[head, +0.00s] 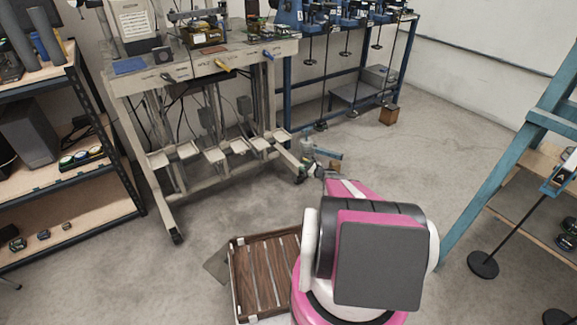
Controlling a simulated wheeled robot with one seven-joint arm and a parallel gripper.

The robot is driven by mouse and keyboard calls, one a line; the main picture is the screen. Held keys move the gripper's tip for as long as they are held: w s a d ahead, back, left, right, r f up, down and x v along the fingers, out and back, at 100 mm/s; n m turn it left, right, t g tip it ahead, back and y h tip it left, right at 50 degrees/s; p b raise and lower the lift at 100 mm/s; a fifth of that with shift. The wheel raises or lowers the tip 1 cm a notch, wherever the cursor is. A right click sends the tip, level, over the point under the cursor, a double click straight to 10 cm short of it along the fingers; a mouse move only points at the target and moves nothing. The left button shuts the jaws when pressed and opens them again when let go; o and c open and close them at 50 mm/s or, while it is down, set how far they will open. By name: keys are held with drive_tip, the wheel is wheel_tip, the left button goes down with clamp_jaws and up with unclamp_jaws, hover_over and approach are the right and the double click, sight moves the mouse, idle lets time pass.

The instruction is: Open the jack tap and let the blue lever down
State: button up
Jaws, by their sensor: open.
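A grey lever frame (205,68) stands at the upper left, with several pale pedals low on it. Along its front edge sit a small blue handle (268,54), a yellow handle (226,67) and a dark handle (168,77). I cannot tell which part is the jack tap, nor whether the blue handle is the blue lever. My gripper (312,166) is small in view, low near the frame's right foot and well away from the handles. It is open, and I see nothing held in it. My pink arm hides part of the floor.
A blue frame (345,72) with hanging rods stands behind to the right. A shelf (75,190) is at the left and a teal frame (500,165) at the right. A wooden slatted crate (236,285) lies beside my base. The floor at centre right is clear.

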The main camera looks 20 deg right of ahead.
drive_tip(key=s+a+r+n+g, duration=0.2)
drive_tip(key=s+a+r+n, duration=0.1)
drive_tip(key=a+r, duration=0.1)
drive_tip(key=s+a+r+n+g+y, duration=0.1)
drive_tip(key=s+a+r+n+g, duration=0.2)
drive_tip(key=a, duration=0.4)
wheel_tip(320, 180, up, 2)
drive_tip(key=shift+s+a+r+n, duration=0.15)
drive_tip(key=shift+s+a+n, duration=0.25)
drive_tip(key=shift+n, duration=0.4)
drive_tip(key=shift+d, duration=0.15)
